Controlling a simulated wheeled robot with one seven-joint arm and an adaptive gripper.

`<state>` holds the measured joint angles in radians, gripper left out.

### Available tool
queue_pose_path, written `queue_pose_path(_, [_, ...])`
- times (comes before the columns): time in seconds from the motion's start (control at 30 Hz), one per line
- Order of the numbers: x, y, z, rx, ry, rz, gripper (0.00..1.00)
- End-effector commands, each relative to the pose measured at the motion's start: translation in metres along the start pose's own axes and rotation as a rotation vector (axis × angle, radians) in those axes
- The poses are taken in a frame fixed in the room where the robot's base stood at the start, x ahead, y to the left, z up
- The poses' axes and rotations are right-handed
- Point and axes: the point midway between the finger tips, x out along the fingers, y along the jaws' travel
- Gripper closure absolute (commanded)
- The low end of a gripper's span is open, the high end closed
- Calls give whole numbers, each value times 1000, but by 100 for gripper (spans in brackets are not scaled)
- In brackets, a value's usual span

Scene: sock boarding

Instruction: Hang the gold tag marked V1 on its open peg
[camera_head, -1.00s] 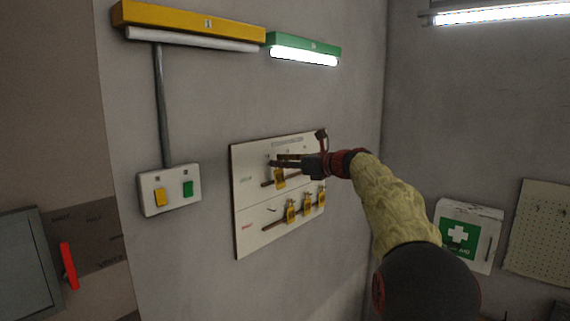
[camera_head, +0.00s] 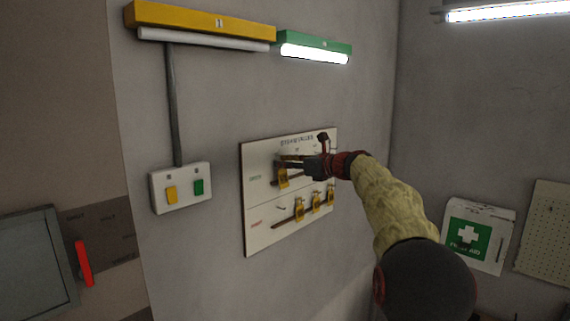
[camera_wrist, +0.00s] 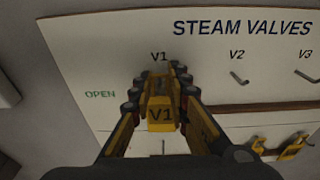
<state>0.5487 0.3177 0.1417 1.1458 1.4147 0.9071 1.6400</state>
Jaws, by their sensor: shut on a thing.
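My gripper (camera_wrist: 160,79) is shut on the gold tag marked V1 (camera_wrist: 160,115), whose face is toward the wrist camera. In the head view the tag (camera_head: 283,179) hangs below my gripper (camera_head: 284,163), in front of the upper left of the white board (camera_head: 258,228). In the wrist view the fingers reach to just below the V1 label (camera_wrist: 158,57), in the row marked OPEN (camera_wrist: 100,94). The V1 open peg is hidden behind the fingers and tag, so I cannot tell whether the tag touches it.
Bare pegs show under V2 (camera_wrist: 239,78) and V3 (camera_wrist: 306,76). Other gold tags (camera_head: 299,211) hang in the lower row; one also shows in the wrist view (camera_wrist: 291,149). A switch box (camera_head: 181,188) is on the wall left of the board.

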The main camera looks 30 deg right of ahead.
Motion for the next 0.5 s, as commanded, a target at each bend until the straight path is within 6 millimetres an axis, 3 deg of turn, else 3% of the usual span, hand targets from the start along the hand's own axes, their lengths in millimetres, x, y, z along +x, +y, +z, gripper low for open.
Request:
queue_pose_path(0.3, [0, 0, 0, 0, 0, 0, 93])
queue_pose_path(0.33, [0, 0, 0, 0, 0, 0, 82])
queue_pose_path(0.5, [0, 0, 0, 0, 0, 0, 73])
